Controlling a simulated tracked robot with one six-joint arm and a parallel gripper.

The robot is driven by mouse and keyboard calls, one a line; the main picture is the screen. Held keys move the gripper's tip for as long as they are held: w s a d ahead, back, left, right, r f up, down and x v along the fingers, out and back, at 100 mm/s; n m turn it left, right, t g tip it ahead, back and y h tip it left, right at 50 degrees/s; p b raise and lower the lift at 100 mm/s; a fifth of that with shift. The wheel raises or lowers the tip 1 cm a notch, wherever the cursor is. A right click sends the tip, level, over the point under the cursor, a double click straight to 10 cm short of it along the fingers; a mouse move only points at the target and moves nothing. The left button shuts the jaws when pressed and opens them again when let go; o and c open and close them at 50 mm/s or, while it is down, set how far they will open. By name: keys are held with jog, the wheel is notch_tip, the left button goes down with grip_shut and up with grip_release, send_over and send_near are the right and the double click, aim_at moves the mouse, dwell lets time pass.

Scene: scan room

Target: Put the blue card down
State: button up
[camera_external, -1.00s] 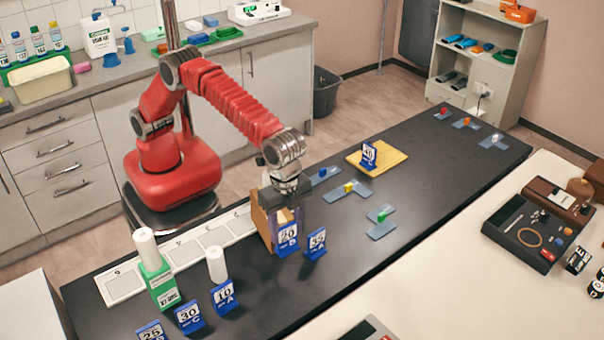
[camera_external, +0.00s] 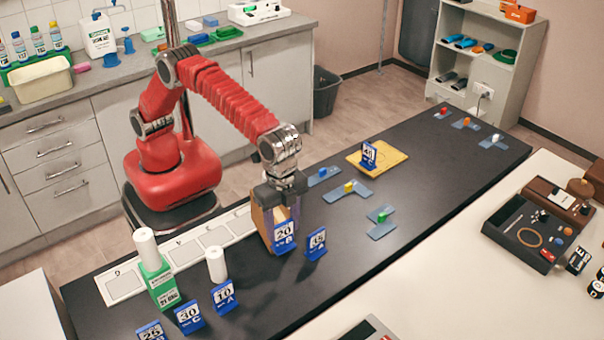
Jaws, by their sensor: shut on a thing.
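My gripper (camera_external: 283,211) points down over the near side of the black bench and is shut on a blue card (camera_external: 284,238) marked 20 and B. The card is upright below the fingers, in front of a tan wooden block or holder (camera_external: 260,228) that is partly hidden. I cannot tell whether the card's foot touches the bench. Another blue card (camera_external: 317,245) marked with a number stands just to its right, apart from it. More blue cards, marked 10 (camera_external: 224,298), 30 (camera_external: 188,314) and 25 (camera_external: 152,332), stand at the lower left.
A white strip with marked squares (camera_external: 126,285) runs along the bench's left side. A green-and-white box (camera_external: 163,288) and white cylinders stand by the cards. A yellow pad (camera_external: 391,161) bears a blue card. Blue trays with small blocks lie rightward. Bare bench (camera_external: 340,270) is at the lower right.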

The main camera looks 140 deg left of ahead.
jog(key=s+d+r, duration=0.2)
jog(key=s+d, duration=0.3)
jog(key=d, duration=0.2)
jog(key=s+d+r, duration=0.2)
jog(key=s+d, duration=0.3)
jog(key=d, duration=0.3)
jog(key=shift+n, duration=0.3)
jog(key=shift+w+d, duration=0.1)
notch_tip(320, 180, up, 18)
jog(key=a, duration=3.2)
notch_tip(320, 180, down, 22)
jog(key=shift+w, duration=0.2)
jog(key=shift+f, duration=0.15)
